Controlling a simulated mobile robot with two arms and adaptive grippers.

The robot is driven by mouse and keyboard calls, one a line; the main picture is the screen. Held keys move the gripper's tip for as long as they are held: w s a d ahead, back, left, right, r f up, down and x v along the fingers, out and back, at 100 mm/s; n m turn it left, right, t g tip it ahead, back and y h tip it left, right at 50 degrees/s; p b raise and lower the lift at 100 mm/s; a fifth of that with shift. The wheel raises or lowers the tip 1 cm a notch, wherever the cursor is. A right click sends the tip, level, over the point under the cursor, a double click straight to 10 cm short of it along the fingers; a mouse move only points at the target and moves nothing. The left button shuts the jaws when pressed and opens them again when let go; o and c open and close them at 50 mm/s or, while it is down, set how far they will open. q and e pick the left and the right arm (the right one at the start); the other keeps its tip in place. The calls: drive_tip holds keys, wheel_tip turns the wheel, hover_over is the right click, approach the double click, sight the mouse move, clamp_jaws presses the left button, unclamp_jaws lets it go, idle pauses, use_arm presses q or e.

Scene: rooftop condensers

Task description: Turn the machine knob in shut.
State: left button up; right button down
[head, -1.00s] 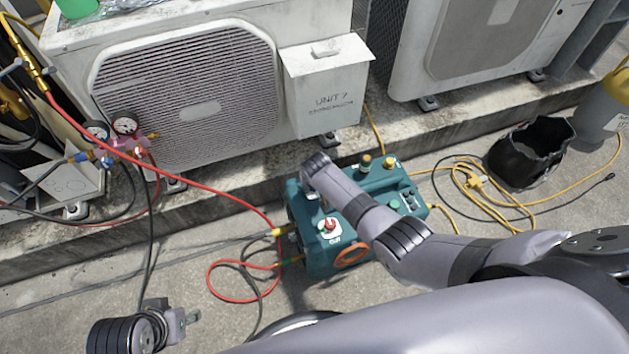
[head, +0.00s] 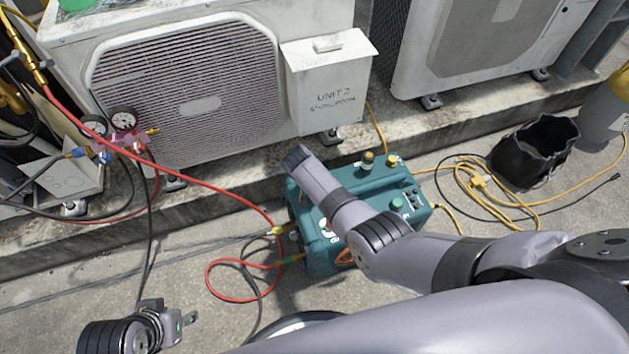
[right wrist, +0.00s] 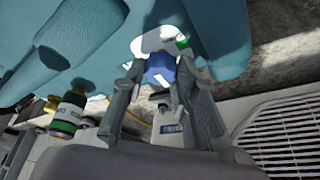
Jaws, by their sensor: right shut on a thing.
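The teal machine (head: 318,262) sits on the concrete in front of the condenser, with hoses on its left end. In the right wrist view its casing (right wrist: 50,50) fills the top. There, my right gripper (right wrist: 163,74) is shut on a blue knob (right wrist: 159,66), which sits between its fingertips by a white plate (right wrist: 186,40) with a green mark. In the head view my own forearm hides this gripper and the blue knob, and nearly covers a red knob on the machine's top. My left gripper (head: 188,319) is low at left, away from the machine; its finger gap is unclear.
A black bucket (head: 535,155) and a yellow hose (head: 470,185) lie to the right. The condenser (head: 190,100) and its ledge stand close behind.

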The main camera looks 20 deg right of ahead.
drive_tip(key=c, duration=1.3)
unclamp_jaws()
drive_tip(key=shift+r, duration=0.1)
wheel_tip(320, 180, up, 10)
drive_tip(key=shift+f, duration=0.1)
